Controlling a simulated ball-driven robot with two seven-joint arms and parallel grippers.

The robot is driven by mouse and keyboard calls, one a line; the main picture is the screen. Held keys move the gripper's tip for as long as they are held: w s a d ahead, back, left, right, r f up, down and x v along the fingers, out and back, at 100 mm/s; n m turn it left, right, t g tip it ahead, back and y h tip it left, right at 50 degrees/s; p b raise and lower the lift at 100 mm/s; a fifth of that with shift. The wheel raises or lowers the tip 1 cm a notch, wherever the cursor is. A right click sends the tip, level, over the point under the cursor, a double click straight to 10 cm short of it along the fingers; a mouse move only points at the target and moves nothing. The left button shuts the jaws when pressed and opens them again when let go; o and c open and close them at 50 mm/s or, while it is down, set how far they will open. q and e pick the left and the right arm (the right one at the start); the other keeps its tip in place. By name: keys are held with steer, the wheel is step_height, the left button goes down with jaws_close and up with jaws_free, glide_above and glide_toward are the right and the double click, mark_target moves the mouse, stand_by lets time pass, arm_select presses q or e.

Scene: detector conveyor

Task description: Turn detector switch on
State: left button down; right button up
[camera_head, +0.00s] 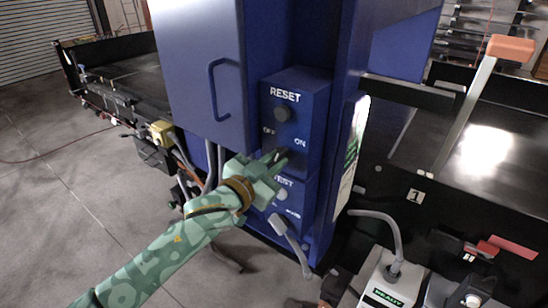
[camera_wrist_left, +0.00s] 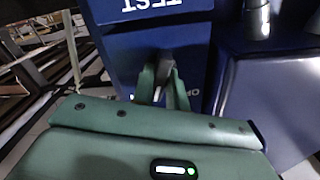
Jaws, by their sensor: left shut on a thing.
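The detector switch is mostly hidden behind my fingers in the head view. My left gripper (camera_head: 275,158) is at the box front, just below these labels. In the left wrist view the two green fingers (camera_wrist_left: 161,92) are shut on the dark switch knob (camera_wrist_left: 164,66) between their tips. Which way the switch points is hard to tell. My right gripper is not in view.
A TEST box (camera_head: 290,195) with a button sits directly below. A blue cabinet with a handle (camera_head: 220,90) stands left of the switch. A conveyor (camera_head: 490,150) is at right, with a READY box (camera_head: 385,298) at the lower right. Open floor lies at left.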

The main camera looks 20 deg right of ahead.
arm_select(q)
steer(key=m+p, duration=0.1)
steer(key=m, duration=0.3)
steer(key=shift+m, duration=0.4)
stand_by(0.4)
steer(key=c, duration=1.4)
jaws_free()
steer(key=shift+a, duration=0.1)
steer(key=b+v, duration=0.2)
steer(key=v, duration=1.4)
steer(key=shift+b, duration=0.3)
steer(key=shift+s, duration=0.1)
